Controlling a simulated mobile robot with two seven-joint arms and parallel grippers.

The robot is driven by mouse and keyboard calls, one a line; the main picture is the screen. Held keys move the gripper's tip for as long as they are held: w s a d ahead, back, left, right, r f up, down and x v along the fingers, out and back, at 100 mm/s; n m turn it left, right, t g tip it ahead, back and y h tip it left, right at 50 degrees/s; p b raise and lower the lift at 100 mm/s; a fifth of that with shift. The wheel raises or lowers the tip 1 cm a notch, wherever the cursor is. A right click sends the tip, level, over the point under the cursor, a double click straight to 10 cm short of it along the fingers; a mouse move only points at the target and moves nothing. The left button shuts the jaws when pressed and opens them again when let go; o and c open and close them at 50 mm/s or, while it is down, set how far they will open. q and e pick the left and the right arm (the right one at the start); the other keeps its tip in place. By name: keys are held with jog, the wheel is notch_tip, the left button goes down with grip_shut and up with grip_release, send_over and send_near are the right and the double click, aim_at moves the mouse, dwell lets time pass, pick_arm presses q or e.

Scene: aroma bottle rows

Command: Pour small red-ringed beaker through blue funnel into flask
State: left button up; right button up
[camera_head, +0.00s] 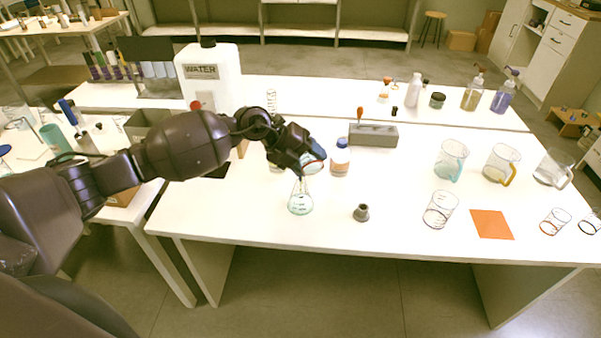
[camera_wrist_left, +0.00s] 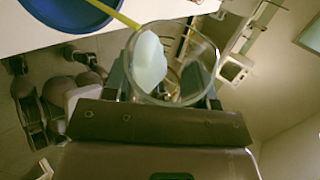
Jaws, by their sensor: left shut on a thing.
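The glass flask (camera_head: 300,203) stands upright on the white table, left of the middle. The blue funnel (camera_head: 314,166) shows above the flask's neck, partly hidden by my left gripper; it also shows at the top left of the left wrist view (camera_wrist_left: 75,12). My left gripper (camera_head: 308,158) is shut on the small beaker, just above the funnel. The clear glass beaker (camera_wrist_left: 204,62) fills the space between the fingers in the left wrist view. A little red shows beside the gripper in the head view. I cannot tell how far the beaker is tilted or whether liquid flows.
A blue-capped bottle (camera_head: 340,158) stands close right of the gripper. A small grey object (camera_head: 361,212) sits right of the flask. Another beaker (camera_head: 440,210), an orange mat (camera_head: 492,224) and several jugs are farther right. A water container (camera_head: 208,78) stands behind my arm.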

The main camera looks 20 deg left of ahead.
dwell(0.4)
pick_arm(q)
jog(key=shift+w+a+r, duration=0.1)
jog(key=shift+w, duration=0.05)
dwell(0.9)
jog(key=shift+w+a+r+n+g+h, duration=0.1)
jog(key=shift+w+n+g+h, duration=0.05)
jog(key=shift+n+g+h, duration=0.2)
dwell(0.4)
dwell(0.5)
jog(key=shift+w+a+r, duration=0.1)
dwell(0.5)
